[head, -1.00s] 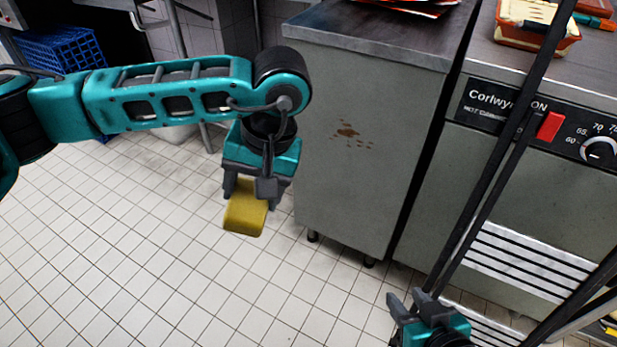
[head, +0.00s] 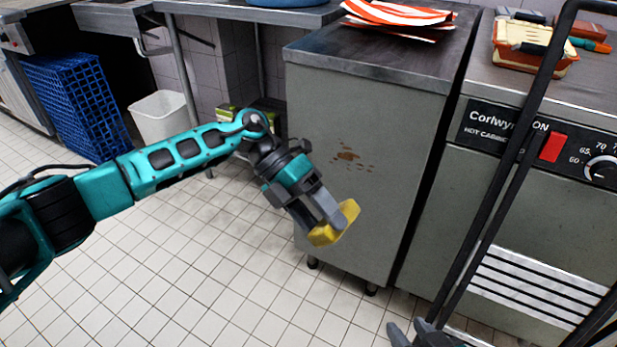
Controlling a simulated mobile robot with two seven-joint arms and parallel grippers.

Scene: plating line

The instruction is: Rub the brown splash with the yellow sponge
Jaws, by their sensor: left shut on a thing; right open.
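The brown splash (head: 349,156) is a patch of spots on the upper front panel of the grey steel cabinet (head: 336,110). My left gripper (head: 333,226) is shut on the yellow sponge (head: 347,213), which shows on both sides of the fingers. The sponge is in front of the cabinet's lower front, below the splash in the picture. I cannot tell whether it touches the panel. My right gripper (head: 412,333) is open at the bottom edge, partly cut off, with nothing seen between its fingers.
A hot cabinet (head: 545,165) with a dial stands right of the steel cabinet. Black bars (head: 500,165) cross in front of it. Striped sheets (head: 395,14) lie on the cabinet top. A blue crate (head: 78,105) and white bin (head: 162,117) stand left.

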